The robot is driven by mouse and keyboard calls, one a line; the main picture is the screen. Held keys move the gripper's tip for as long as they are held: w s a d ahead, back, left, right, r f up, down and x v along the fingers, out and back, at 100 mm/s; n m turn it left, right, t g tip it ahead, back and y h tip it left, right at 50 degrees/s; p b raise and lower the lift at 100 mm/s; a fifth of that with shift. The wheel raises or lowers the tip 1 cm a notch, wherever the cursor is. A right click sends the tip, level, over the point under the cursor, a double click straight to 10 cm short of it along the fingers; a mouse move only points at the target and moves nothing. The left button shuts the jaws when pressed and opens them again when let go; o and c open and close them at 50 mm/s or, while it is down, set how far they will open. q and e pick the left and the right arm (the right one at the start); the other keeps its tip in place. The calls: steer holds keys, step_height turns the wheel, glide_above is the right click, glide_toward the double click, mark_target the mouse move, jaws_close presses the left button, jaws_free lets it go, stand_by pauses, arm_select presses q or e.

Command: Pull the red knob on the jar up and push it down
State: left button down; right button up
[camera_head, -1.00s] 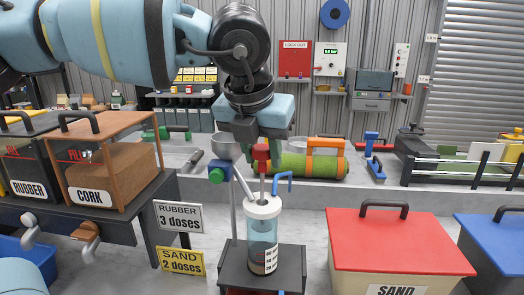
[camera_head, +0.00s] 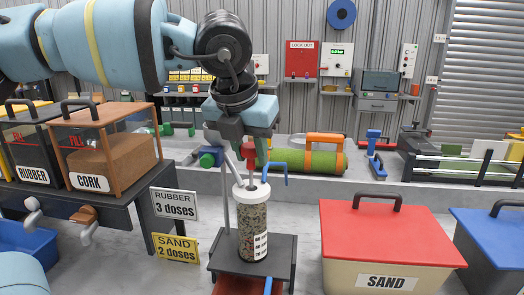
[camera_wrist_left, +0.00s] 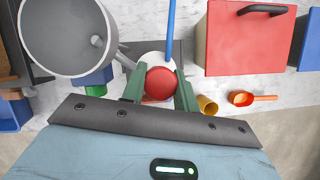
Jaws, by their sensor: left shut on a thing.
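The jar (camera_head: 252,228) stands upright on a dark stand (camera_head: 225,257); its clear wall shows speckled grains inside. It has a white lid (camera_head: 251,191), which also shows in the left wrist view (camera_wrist_left: 149,60). The red knob (camera_head: 248,147) is above the lid, on a thin stem. My left gripper (camera_head: 249,155) comes from above and is shut on the knob. In the left wrist view the round red knob (camera_wrist_left: 159,84) sits between the two green fingers. My right gripper is not in view.
A bent blue rod (camera_head: 275,167) rises beside the stem. A grey bowl (camera_wrist_left: 65,58) is close left of the gripper in the wrist view. A red-lidded SAND bin (camera_head: 385,228) stands right, CORK (camera_head: 125,155) and RUBBER (camera_head: 35,152) bins left. Dose signs (camera_head: 175,203) stand near the jar.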

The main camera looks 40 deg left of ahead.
mark_target(250, 166)
arm_select(q)
step_height(250, 166, down, 2)
steer(key=shift+d+f+b, duration=0.15)
steer(key=shift+f+b, duration=0.1)
steer(key=shift+b, duration=0.7)
steer(key=shift+f+b, duration=0.25)
steer(key=shift+b, duration=0.05)
steer(key=shift+f, duration=0.1)
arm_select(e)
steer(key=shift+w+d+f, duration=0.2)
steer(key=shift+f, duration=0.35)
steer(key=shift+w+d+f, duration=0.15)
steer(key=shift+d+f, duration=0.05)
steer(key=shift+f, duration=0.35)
arm_select(q)
steer(key=shift+s, duration=0.1)
steer(key=c, duration=1.4)
jaws_free()
steer(key=o, duration=0.3)
steer(key=shift+o, duration=0.2)
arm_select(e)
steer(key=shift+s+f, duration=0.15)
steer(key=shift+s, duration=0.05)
